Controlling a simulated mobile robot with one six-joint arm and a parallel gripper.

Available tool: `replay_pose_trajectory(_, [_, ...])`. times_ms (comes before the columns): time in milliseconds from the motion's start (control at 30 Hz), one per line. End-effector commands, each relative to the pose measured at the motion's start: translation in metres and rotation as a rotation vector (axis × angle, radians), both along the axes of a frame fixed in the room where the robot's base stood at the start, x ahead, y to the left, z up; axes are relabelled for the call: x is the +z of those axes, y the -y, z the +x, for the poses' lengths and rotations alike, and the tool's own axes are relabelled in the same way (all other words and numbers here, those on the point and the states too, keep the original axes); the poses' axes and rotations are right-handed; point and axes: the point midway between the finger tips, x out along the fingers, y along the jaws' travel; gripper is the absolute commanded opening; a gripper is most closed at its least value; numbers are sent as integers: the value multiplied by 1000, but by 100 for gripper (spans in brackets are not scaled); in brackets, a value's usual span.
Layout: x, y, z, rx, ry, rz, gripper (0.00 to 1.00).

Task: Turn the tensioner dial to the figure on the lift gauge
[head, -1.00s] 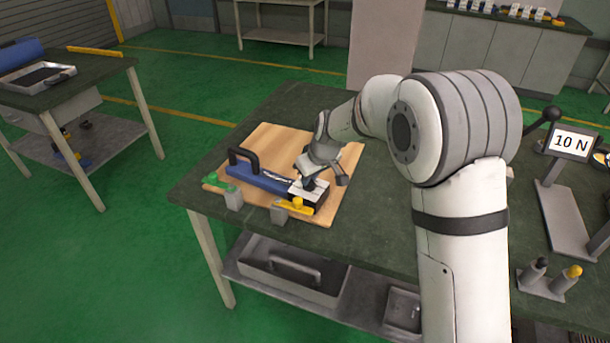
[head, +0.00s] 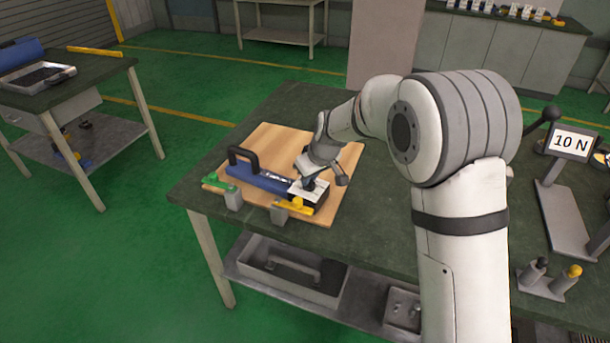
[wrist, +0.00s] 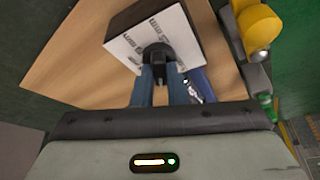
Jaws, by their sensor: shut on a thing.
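The tensioner dial (wrist: 158,55) is a black knob on a white printed face (wrist: 128,48) of a dark block. In the wrist view my gripper (wrist: 160,82) has its two blue fingers shut on the knob. The markings on the face are too blurred to read. In the head view my gripper (head: 312,180) is over the white-topped block at the right end of a blue device (head: 262,180), and the dial is mostly hidden. The lift gauge (head: 571,142) at the right shows "10 N" on a white display.
The device lies on a wooden board (head: 262,140) on the green-topped table. Green (head: 218,184) and yellow (head: 297,204) clamps stand along its front edge. The table between board and gauge is partly behind my arm.

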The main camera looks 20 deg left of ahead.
Motion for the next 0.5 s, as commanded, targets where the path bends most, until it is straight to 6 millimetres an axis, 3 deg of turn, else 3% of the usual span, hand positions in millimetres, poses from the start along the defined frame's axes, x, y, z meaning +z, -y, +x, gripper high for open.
replay_pose_trajectory(333, [1, 0, 0, 0, 2, 1, 0])
replay_pose_trajectory(367, [1, 0, 0, 0, 2, 1, 13])
replay_pose_trajectory(500, [1, 0, 0, 0, 1, 1, 25])
